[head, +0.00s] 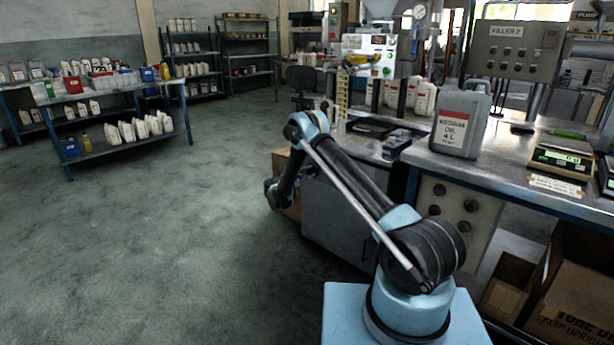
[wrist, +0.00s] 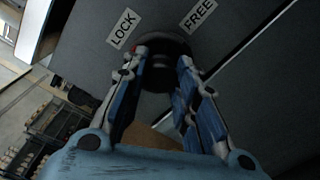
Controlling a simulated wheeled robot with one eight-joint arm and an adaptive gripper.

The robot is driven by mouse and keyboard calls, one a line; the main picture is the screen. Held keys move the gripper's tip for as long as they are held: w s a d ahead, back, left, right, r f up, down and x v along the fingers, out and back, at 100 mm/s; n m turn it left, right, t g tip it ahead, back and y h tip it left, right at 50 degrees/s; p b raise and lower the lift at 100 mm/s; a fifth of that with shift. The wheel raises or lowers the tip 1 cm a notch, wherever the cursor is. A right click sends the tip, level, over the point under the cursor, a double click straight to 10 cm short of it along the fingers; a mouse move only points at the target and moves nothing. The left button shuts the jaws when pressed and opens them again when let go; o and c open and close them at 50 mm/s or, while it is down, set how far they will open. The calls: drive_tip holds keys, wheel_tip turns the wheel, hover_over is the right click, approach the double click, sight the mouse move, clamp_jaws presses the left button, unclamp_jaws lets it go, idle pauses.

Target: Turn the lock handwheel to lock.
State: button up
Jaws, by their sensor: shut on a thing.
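In the wrist view, the dark round lock handwheel (wrist: 160,72) sits on a grey panel between the labels LOCK (wrist: 122,28) and FREE (wrist: 199,14). My gripper (wrist: 161,62) has its two blue fingers on either side of the handwheel, shut on it. A small red mark shows beside the left fingertip. The lower part of the wheel is partly hidden by the fingers. In the head view, my arm reaches down to the left of the grey cabinet (head: 340,222), and the handwheel and fingertips are hidden there.
Shelves with bottles stand at the back left. The floor (head: 150,240) on the left is clear.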

drive_tip(key=shift+a+f+n, duration=0.1)
drive_tip(key=shift+a+n, duration=0.2)
drive_tip(key=o, duration=1.1)
drive_tip(key=shift+f, duration=0.1)
drive_tip(key=shift+d, duration=0.15)
drive_tip(key=v, duration=1.2)
